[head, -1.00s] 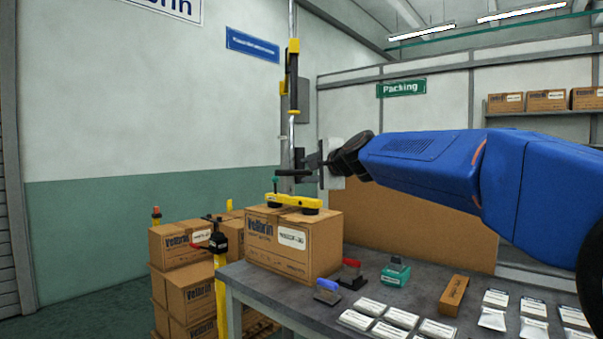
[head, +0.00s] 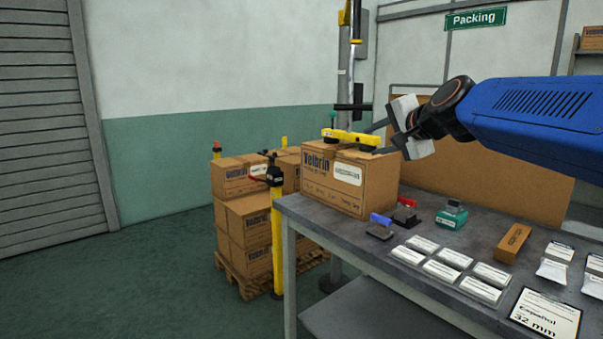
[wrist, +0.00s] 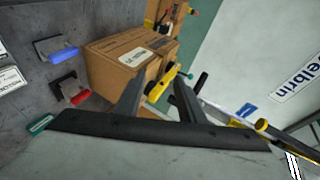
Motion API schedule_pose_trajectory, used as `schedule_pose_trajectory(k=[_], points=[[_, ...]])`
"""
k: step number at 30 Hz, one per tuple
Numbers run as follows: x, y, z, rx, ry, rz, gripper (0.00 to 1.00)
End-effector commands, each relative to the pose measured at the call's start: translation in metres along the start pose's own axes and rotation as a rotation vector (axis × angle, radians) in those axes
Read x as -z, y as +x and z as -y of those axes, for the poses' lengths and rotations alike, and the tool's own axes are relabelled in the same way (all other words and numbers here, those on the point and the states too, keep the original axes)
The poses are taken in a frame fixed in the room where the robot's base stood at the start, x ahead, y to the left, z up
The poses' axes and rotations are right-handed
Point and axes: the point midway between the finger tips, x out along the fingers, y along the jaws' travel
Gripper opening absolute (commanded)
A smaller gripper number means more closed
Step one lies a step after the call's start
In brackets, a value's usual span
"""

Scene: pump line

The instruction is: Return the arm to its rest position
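My arm reaches in from the right of the head view. My gripper (head: 371,141) points left, at the upper right of the carton (head: 345,185) on the bench. Its two dark fingers are spread, with nothing seen held between them; the wrist view shows them apart too (wrist: 157,78). The yellow lifter bar (head: 350,137) with dark pads rests on the carton's top, close beyond the fingers. Its dark crossbar handle (head: 353,107) stands above it on the hanging pole. Whether a finger touches the lifter or carton, I cannot tell.
The grey bench (head: 350,239) carries a blue-handled stamp (head: 380,229), a red-handled one (head: 406,216), a green device (head: 452,216), a small brown box (head: 513,242) and several label packs. A yellow post (head: 277,238) and stacked cartons (head: 243,225) stand left. Floor at far left is clear.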

Motion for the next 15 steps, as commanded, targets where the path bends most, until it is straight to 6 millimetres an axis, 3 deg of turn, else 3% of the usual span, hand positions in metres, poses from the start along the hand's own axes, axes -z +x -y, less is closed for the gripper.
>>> schedule_pose_trajectory(k=[1,6,15], points=[[-0.016,-0.013,-0.026,-0.045,-0.074,0.022,0.36],[-0.059,-0.049,-0.116,-0.198,-0.327,0.106,0.36],[-0.116,-0.122,-0.278,-0.453,-0.726,0.288,0.36]])
